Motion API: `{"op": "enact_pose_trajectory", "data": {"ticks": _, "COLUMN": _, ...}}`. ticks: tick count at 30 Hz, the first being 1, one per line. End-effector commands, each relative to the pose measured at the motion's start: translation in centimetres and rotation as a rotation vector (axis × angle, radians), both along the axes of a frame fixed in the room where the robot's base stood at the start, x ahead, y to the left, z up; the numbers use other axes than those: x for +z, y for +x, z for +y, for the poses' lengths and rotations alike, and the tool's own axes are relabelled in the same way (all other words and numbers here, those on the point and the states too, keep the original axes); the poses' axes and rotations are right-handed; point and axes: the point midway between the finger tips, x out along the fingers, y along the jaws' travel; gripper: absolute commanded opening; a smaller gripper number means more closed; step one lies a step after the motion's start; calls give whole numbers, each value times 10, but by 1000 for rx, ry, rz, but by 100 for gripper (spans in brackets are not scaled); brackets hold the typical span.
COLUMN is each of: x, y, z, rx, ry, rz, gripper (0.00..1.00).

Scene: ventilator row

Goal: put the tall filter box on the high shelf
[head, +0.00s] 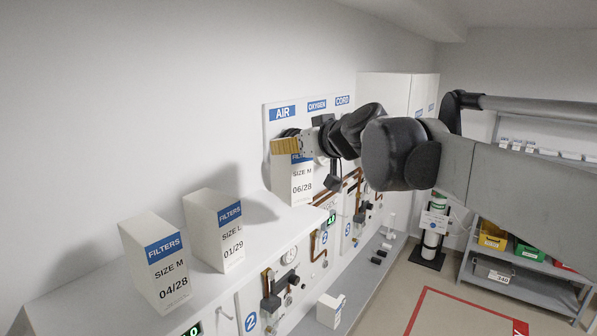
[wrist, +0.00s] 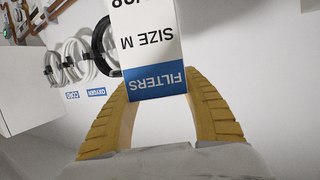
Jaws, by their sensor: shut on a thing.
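My gripper (head: 288,148) has yellow ribbed fingers shut on the top of a tall white filter box (head: 292,186) with a blue FILTERS band, marked SIZE M 06/28. In the wrist view the same box (wrist: 146,38) sits between both curved fingers (wrist: 160,95), its label upside down in that picture. In the head view the box is upright at the far end of the high white shelf (head: 262,240). I cannot tell whether its base touches the shelf. The fingers cover part of its top band.
Two white filter boxes, SIZE M 04/28 (head: 157,265) and SIZE L 01/29 (head: 215,232), stand on the shelf's nearer part. A small box (head: 331,310) stands on the lower ledge. A wall panel with hoses (wrist: 82,58) is behind the held box. A grey rack (head: 520,275) stands right.

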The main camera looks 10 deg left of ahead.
Motion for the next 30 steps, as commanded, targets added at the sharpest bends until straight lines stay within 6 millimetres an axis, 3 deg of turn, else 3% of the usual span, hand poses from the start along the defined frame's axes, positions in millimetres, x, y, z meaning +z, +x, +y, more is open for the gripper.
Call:
{"op": "enact_pose_trajectory", "data": {"ticks": 3, "x": -12, "y": -2, "z": 24, "rx": 2, "ry": 0, "rz": 0, "gripper": 9}}
{"op": "enact_pose_trajectory", "data": {"ticks": 7, "x": -21, "y": -3, "z": 35, "rx": -1, "ry": 1, "rz": 0, "gripper": 9}}
{"op": "enact_pose_trajectory", "data": {"ticks": 18, "x": -62, "y": -3, "z": 37, "rx": -2, "ry": 1, "rz": 0, "gripper": 9}}
{"op": "enact_pose_trajectory", "data": {"ticks": 29, "x": -68, "y": -3, "z": 37, "rx": -2, "ry": 0, "rz": 0, "gripper": 9}}
{"op": "enact_pose_trajectory", "data": {"ticks": 30, "x": -66, "y": -3, "z": 37, "rx": -2, "ry": 0, "rz": 0, "gripper": 62}}
